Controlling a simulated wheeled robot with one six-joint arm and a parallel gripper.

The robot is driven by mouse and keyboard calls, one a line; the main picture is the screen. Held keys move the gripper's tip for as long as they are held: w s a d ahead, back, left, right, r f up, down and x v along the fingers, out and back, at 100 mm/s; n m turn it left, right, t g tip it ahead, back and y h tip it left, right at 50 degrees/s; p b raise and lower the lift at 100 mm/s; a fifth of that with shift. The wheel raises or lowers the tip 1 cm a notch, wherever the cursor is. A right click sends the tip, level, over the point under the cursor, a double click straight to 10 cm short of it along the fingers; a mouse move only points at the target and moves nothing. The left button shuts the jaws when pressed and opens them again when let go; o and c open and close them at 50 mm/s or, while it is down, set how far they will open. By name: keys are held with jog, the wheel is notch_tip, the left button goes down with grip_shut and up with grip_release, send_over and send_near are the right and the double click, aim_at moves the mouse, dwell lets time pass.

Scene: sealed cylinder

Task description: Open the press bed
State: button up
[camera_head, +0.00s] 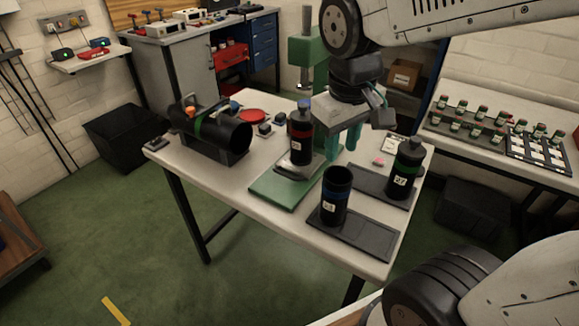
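A green press stands on the table, with its column (301,62) at the back and a flat green base plate (270,193) at the front. A dark cylinder with a red band, white label and blue top (301,130) stands upright on the press bed (297,172), a pale metal piece above the plate. My gripper (343,150) points down just right of this cylinder, its teal fingers spaced apart with nothing visible between them. The arm hides part of the press behind. I cannot tell whether the fingers touch the press.
A dark open cylinder (336,190) and a capped green-banded one (406,165) stand on dark trays at right. A large black horizontal tube (210,134) lies in a cradle at left. A side bench (455,139) holds several small jars.

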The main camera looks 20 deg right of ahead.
jog(key=w+a+f+n, duration=0.15)
jog(key=w+f, duration=0.35)
jog(key=w, duration=0.5)
jog(key=n+h, duration=0.1)
jog(key=n, duration=0.2)
send_near(286, 174)
jog(key=f, duration=0.5)
jog(key=d+f, duration=0.1)
jog(key=f, duration=0.1)
jog(key=shift+w+d+f, duration=0.15)
jog(key=shift+w+f, duration=0.15)
jog(key=shift+w, duration=0.1)
grip_shut()
